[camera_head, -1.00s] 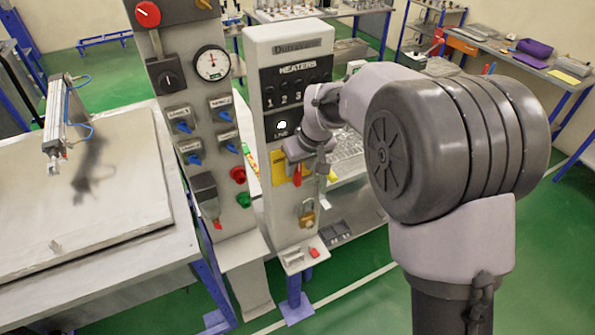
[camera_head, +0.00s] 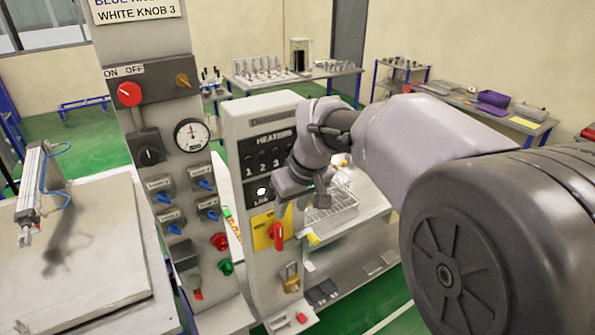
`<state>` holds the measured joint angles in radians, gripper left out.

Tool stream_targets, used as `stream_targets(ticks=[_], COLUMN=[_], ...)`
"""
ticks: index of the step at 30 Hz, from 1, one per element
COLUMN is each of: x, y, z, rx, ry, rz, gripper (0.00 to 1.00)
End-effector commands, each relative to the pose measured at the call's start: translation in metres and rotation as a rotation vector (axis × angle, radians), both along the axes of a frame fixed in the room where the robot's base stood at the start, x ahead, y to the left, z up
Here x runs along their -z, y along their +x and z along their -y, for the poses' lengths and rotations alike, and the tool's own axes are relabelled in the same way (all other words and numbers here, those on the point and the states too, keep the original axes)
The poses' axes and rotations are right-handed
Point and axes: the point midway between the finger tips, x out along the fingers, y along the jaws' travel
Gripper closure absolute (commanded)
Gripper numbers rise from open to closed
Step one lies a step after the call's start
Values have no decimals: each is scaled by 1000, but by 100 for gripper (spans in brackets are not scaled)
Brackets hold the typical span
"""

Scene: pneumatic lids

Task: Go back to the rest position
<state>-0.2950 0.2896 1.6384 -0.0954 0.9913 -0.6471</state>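My gripper (camera_head: 284,212) is at the end of my arm, in front of the white heater panel (camera_head: 240,118). Nothing is seen hanging from the gripper. My arm reaches in from the right and hides part of the panel's right edge.
The grey control column (camera_head: 165,105) with a red knob (camera_head: 129,94), blue knobs and a gauge (camera_head: 191,135) stands left of the heater panel. A pneumatic cylinder (camera_head: 32,190) stands over the flat lid (camera_head: 110,235). A wire rack (camera_head: 330,200) sits on the bench behind my gripper.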

Motion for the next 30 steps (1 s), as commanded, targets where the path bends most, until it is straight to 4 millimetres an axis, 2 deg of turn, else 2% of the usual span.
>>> stream_targets(ticks=[2, 5, 8, 9, 12, 15, 19, 30], x=[6, 33, 84, 108, 164, 204, 225, 226], y=[-7, -47, -119, -149, -210, -249, -270, -272], z=[7, 42, 88, 103, 127, 139, 144, 145], rx=[27, 170, 400, 493, 686, 815, 891, 899], ry=[9, 57, 138, 173, 250, 304, 337, 340], rz=[1, 3, 1, 0, -2, -2, -4, -6], gripper=[60, 60, 60, 60, 60, 60, 60, 60])
